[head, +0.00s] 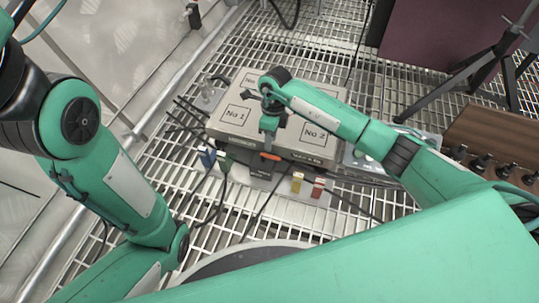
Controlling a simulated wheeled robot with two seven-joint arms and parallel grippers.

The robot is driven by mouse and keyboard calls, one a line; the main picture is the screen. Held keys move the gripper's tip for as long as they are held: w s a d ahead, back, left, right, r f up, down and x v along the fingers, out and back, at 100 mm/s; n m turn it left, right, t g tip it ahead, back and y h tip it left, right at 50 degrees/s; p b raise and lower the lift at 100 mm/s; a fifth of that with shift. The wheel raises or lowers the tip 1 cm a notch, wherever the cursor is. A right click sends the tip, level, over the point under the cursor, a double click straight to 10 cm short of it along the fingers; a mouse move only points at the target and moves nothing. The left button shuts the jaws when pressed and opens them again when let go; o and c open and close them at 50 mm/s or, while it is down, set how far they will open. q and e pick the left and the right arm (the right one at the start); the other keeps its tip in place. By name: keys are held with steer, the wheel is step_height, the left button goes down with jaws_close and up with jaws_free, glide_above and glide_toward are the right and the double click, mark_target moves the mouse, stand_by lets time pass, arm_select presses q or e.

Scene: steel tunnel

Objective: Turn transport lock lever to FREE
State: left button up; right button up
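A grey box (222,129) with panels marked "No 1" and "No 2" sits on the grating in the middle of the head view. A small orange lever (271,156) shows at its front edge, above a dark labelled block (262,170). The lettering is too small to read, so the lever's setting cannot be told. My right gripper (269,147) points down over the box's front edge, right at the lever. Its fingers are small and partly hidden, so I cannot tell whether they close on the lever. My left arm is at the left; its gripper is out of view.
Blue (207,157), yellow (297,182) and red (318,188) connectors with dark cables lie in front of the box. A tripod (481,69) and a brown wooden case (493,137) stand at the right. A metal rail runs along the left wall.

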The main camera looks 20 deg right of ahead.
steer(key=shift+s+a+f+b, duration=0.15)
steer(key=shift+f+b, duration=0.3)
steer(key=shift+f, duration=0.4)
steer(key=shift+s+a+f+b, duration=0.15)
steer(key=shift+f+b, duration=0.3)
steer(key=shift+f, duration=0.45)
steer(key=shift+s+f+b, duration=0.15)
steer(key=shift+f+b, duration=0.3)
steer(key=shift+f, duration=0.4)
jaws_close()
